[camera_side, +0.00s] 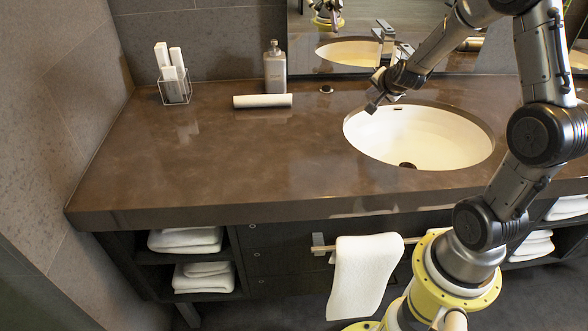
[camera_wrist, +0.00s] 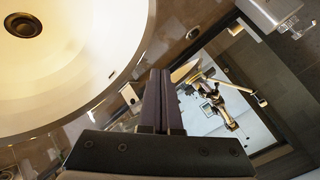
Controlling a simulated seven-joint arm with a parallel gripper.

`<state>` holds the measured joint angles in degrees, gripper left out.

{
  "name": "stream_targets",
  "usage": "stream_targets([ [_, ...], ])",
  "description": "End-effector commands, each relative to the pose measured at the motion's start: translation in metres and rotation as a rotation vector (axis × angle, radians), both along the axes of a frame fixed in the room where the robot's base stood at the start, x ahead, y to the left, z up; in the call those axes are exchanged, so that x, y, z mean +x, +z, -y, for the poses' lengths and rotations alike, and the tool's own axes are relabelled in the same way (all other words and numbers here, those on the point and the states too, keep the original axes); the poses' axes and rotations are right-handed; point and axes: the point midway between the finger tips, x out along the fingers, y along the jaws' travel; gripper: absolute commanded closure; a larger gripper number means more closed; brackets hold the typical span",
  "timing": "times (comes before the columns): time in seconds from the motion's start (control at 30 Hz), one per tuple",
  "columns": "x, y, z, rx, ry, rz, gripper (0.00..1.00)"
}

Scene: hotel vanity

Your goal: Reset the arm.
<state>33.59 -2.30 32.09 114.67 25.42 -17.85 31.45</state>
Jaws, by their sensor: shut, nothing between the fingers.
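My gripper (camera_side: 374,100) is raised above the left rim of the sink (camera_side: 432,137) in the side view. In the wrist view, the fingers of my gripper (camera_wrist: 161,75) are together with nothing between them. The sink bowl (camera_wrist: 75,45) and its drain fill the upper left of the wrist view. My arm rises from the front right of the counter and bends over the sink toward the mirror.
A white rolled item (camera_side: 263,101) lies on the counter (camera_side: 220,160) before a soap bottle (camera_side: 274,72). A clear holder (camera_side: 174,90) with white items stands at the back left. A faucet (camera_side: 388,42) and mirror (camera_side: 350,20) are behind my gripper. A towel (camera_side: 364,275) hangs in front.

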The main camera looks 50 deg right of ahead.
Motion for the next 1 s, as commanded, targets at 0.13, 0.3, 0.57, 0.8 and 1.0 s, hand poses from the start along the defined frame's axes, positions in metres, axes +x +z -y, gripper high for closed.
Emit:
stream_targets([
  [0.13,0.022,0.072,-0.082,-0.058,0.249,0.038,1.0],
  [0.3,0.003,0.132,-0.181,-0.141,0.568,0.016,1.0],
  [0.57,-0.119,0.155,-0.292,-0.356,1.102,-0.186,1.0],
  [0.8,-0.2,0.106,-0.288,-0.413,1.332,-0.524,1.0],
  [1.0,-0.215,0.095,-0.286,-0.407,1.393,-0.617,1.0],
])
